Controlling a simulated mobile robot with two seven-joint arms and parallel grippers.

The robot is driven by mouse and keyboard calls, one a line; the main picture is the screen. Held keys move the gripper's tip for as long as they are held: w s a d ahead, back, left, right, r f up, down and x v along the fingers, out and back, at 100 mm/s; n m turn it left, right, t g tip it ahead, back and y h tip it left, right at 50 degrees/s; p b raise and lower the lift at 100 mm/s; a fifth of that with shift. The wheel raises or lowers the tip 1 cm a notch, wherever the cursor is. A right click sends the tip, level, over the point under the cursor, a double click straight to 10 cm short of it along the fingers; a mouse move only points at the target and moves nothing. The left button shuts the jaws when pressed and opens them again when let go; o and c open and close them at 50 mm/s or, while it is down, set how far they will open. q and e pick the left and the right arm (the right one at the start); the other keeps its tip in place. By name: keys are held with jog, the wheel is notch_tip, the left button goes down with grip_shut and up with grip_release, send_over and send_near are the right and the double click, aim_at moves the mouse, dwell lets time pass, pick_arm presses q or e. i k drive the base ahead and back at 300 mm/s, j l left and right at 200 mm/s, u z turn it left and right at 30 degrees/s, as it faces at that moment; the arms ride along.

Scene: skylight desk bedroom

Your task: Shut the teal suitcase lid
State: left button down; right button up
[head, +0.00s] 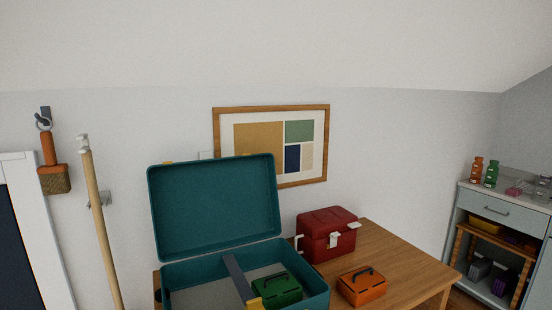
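The teal suitcase stands open on the wooden desk in the head view. Its lid (215,208) is raised nearly upright at the back of the base (318,300). Inside the base are a green case (280,291) with a dark handle and a dark grey bar (238,278) with a yellow part at its near end. The bottom of the picture cuts off the near part of the base. Neither of my grippers is in view.
On the desk (395,259), a red box (327,236) stands close to the suitcase's right, and an orange case (362,287) lies nearer. A wooden pole (101,225) stands at the left. A shelf unit (498,212) is at the far right.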

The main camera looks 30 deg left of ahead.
aim_at(207, 205)
jog(key=j+z, duration=0.3)
jog(key=k+j, duration=0.1)
jog(key=j, duration=0.35)
jog(key=k+j, duration=0.1)
jog(key=j, duration=0.35)
jog(key=k+j, duration=0.1)
jog(key=j, duration=0.35)
jog(key=k+j, duration=0.15)
jog(key=j, duration=0.3)
jog(key=k+j, duration=0.1)
jog(key=j, duration=0.35)
jog(key=k+j, duration=0.1)
jog(key=j, duration=0.35)
jog(key=k+j, duration=0.1)
jog(key=j, duration=0.35)
jog(key=k+j, duration=0.1)
jog(key=j, duration=0.35)
jog(key=l, duration=0.5)
jog(key=i+l, duration=0.15)
jog(key=l, duration=0.85)
